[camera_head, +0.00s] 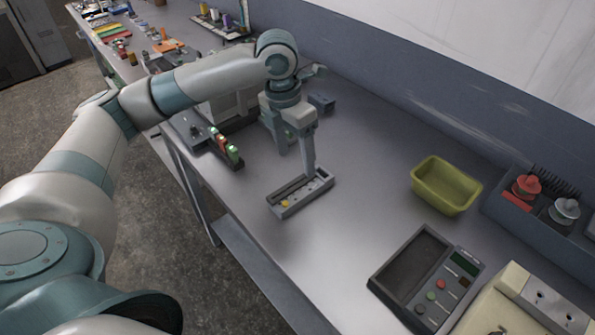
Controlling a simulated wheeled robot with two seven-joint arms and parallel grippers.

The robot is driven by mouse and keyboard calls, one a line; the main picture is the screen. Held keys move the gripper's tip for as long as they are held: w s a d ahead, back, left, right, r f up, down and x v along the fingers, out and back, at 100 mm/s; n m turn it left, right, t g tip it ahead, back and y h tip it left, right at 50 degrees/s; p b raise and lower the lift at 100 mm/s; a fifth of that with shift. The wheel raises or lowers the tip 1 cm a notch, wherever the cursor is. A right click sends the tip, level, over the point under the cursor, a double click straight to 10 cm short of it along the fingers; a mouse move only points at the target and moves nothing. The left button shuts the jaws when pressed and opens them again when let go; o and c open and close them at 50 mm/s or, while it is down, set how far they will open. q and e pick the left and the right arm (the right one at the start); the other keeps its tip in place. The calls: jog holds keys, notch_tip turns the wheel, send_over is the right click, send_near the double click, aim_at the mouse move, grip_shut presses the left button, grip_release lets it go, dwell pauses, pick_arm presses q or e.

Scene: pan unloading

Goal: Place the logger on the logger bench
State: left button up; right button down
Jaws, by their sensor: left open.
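My left gripper (294,163) reaches in from the left and points down with its two fingers apart. I cannot tell which surface is the logger bench. My right gripper is not in view.
A yellow-green bin (445,187) stands to the right. A dark panel with buttons (424,280) and a beige device (520,310) are at the front right. A rack with small red and green items (226,148) is left of the gripper. The bench middle is clear.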

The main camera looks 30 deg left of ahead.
pick_arm(q)
jog(key=r, duration=0.3)
jog(key=shift+s+a+r, duration=0.1)
jog(key=shift+a, duration=0.1)
dwell(0.6)
